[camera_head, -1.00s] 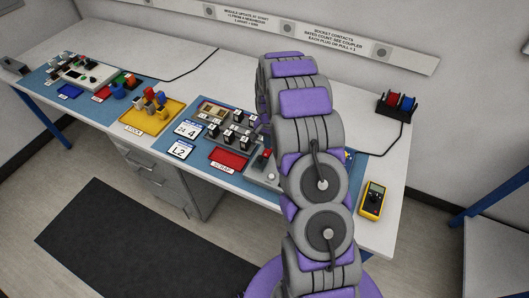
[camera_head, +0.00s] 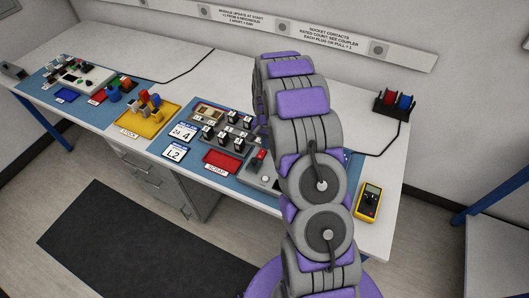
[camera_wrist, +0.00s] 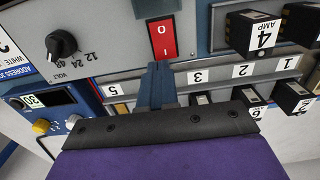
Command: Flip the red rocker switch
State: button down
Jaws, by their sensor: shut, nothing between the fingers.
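The red rocker switch (camera_wrist: 161,38) is at the top centre of the wrist view, set in a grey panel, with white I and O marks on its face. My gripper (camera_wrist: 160,66) is shut and empty, its narrow blue-grey fingers pointing at the switch. The fingertips appear just below the switch's lower edge in the picture; I cannot tell whether they touch. In the head view my arm hides the gripper. A small red part (camera_head: 262,154) shows on a grey box left of my arm; I cannot tell if it is the switch.
A black voltage knob (camera_wrist: 61,43) is left of the switch. A numbered rack (camera_wrist: 200,76) with black modules is below and right. In the head view, a red scrap tray (camera_head: 221,162) and yellow stock tray (camera_head: 143,122) lie left, and a yellow meter (camera_head: 368,201) lies right.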

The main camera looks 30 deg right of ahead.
aim_at(261, 151)
jog(key=shift+a+f, duration=0.1)
jog(key=shift+a, duration=1.35)
jog(key=shift+d+f, duration=0.2)
jog(key=shift+d, duration=0.4)
jog(key=shift+d+f, duration=0.2)
jog(key=shift+d, duration=0.35)
jog(key=shift+a+f, duration=0.1)
jog(key=shift+a, duration=0.85)
jog(key=shift+d, duration=0.5)
jog(key=shift+d+r, duration=0.3)
jog(key=shift+r+p, duration=0.3)
jog(key=shift+a+r+p, duration=0.2)
jog(key=shift+a+r, duration=0.1)
jog(key=shift+r, duration=0.4)
jog(key=shift+a+r+p, duration=0.2)
jog(key=shift+a+r, duration=0.1)
jog(key=shift+r, duration=0.35)
jog(key=shift+d+r+p, duration=0.25)
jog(key=shift+r, duration=0.4)
jog(key=shift+d+r+p, duration=0.2)
jog(key=shift+r, duration=0.45)
jog(key=shift+a+r, duration=0.1)
jog(key=shift+a, duration=0.05)
